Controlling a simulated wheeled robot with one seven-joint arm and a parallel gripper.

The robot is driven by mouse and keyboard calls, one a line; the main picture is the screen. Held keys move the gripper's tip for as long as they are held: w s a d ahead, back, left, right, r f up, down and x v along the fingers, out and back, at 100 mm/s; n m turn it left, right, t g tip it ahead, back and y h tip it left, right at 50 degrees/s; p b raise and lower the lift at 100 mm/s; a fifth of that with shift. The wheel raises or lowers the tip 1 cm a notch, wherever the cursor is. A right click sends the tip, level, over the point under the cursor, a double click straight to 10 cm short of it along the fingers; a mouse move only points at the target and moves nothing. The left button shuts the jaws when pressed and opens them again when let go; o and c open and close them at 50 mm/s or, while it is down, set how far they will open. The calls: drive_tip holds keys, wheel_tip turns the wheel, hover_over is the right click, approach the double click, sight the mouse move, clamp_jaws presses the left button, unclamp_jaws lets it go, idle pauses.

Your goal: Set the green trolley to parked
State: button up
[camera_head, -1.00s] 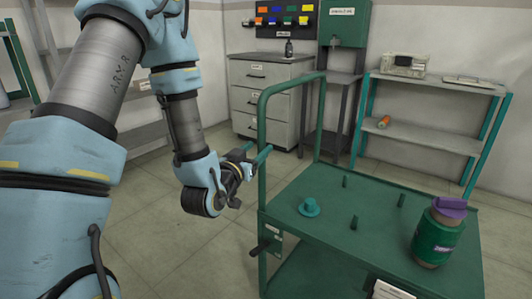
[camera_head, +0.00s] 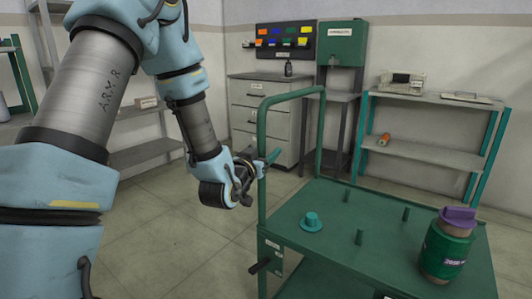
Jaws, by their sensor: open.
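The green trolley (camera_head: 340,205) stands at the right, with a tall tubular handle (camera_head: 262,170) on its left side. A small dark lever (camera_head: 259,266) sticks out low at its near left corner, beside small pale labels. My gripper (camera_head: 262,166) is beside the handle's left upright, above the lever. Its fingers partly overlap the upright in the picture, and I cannot tell whether they touch it. It is open, and I see nothing held.
A grey drawer cabinet (camera_head: 265,117) and a green machine (camera_head: 341,45) stand at the back wall. A shelf with teal legs (camera_head: 425,155) stands behind the trolley, holding an orange-ended roll (camera_head: 384,139). The floor left of the trolley is clear.

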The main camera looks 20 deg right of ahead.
clamp_jaws()
idle(0.3)
idle(1.1)
